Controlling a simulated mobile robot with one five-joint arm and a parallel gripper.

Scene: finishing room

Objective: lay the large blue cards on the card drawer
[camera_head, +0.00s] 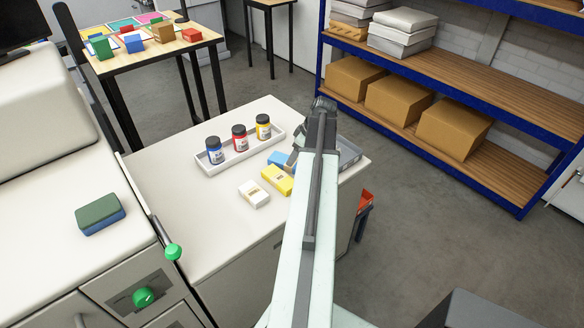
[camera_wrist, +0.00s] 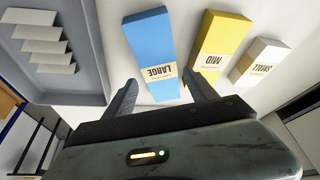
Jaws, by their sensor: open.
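The large blue card pack (camera_wrist: 150,45), labelled LARGE, lies on the white cabinet top; in the head view the blue pack (camera_head: 279,159) is partly hidden by my arm. My gripper (camera_wrist: 159,79) is open and empty, its fingertips on either side of the pack's labelled end. I cannot tell whether they touch it. A grey tray (camera_wrist: 92,88), which looks like the card drawer, lies to the left in the wrist view and holds several white cards. In the head view the tray (camera_head: 350,152) shows right of my arm, partly hidden.
A yellow MID pack (camera_wrist: 222,40) and a white SMALL pack (camera_wrist: 260,62) lie beside the blue one. A white tray (camera_head: 207,170) holds blue, red and yellow bottles. A green-and-blue block (camera_head: 100,214) rests on the left counter. Shelving with boxes (camera_head: 400,97) stands at back right.

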